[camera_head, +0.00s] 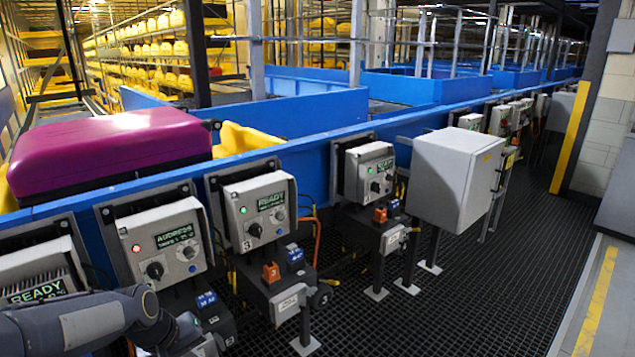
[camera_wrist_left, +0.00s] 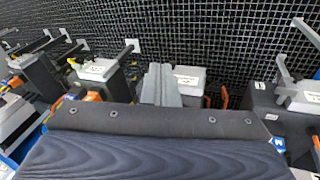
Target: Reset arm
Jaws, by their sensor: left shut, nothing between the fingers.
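My left arm comes in low at the left of the head view, in front of the control boxes. Its gripper end (camera_head: 200,342) is partly cut off by the bottom edge. In the left wrist view my left gripper (camera_wrist_left: 160,85) shows as a pale grey pair of fingers, shut and empty, over the dark floor grating. My right gripper is in neither view.
Control boxes, one reading READY (camera_head: 260,208), line the blue conveyor wall (camera_head: 330,165). A purple suitcase (camera_head: 110,150) lies in a yellow tray (camera_head: 245,138). A grey cabinet (camera_head: 455,175) stands further right. Black floor grating (camera_head: 450,300) is open at the right.

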